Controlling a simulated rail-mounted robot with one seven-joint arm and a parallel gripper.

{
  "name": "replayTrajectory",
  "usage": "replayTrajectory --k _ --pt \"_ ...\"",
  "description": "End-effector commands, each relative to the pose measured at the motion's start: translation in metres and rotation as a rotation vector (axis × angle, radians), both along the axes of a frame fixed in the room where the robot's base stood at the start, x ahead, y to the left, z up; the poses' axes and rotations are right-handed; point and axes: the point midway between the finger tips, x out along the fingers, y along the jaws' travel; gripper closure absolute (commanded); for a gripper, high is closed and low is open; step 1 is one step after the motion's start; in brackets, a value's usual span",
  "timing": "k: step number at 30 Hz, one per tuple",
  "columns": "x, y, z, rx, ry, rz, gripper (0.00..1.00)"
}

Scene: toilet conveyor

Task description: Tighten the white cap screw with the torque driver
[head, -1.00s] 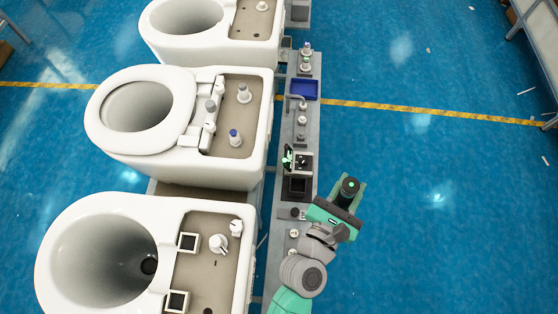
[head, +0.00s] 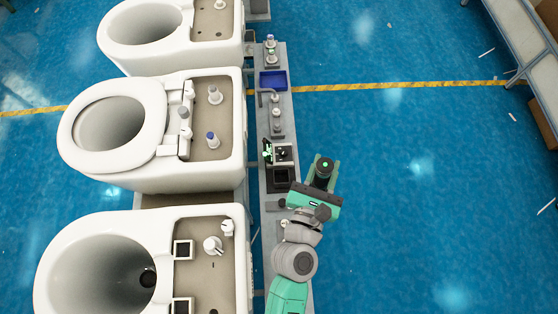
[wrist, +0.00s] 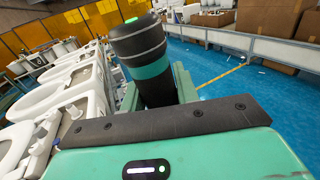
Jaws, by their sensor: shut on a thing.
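My gripper (head: 322,176) is shut on the torque driver (head: 324,165), a dark cylinder with a green light on top. The wrist view shows the driver's black body with a teal band (wrist: 152,68) between the fingers. Its lower end is hidden. The gripper is over the floor, right of the narrow grey bench and apart from the toilets. On the middle toilet (head: 150,182), a pale-capped post (head: 215,95), which looks like the white cap screw, stands behind a blue-capped one (head: 212,140).
The narrow bench (head: 283,112) carries a blue tray (head: 273,81), small fittings and a black device with green lights (head: 281,153). A near toilet (head: 60,230) and a far toilet (head: 120,55) flank the middle one.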

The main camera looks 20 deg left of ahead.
Motion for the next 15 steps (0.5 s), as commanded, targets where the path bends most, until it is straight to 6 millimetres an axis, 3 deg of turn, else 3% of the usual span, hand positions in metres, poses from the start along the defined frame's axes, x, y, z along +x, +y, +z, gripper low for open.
replayTrajectory --k 15 --pt "0.000 0.000 0.034 0.000 -0.002 -0.001 1.00"
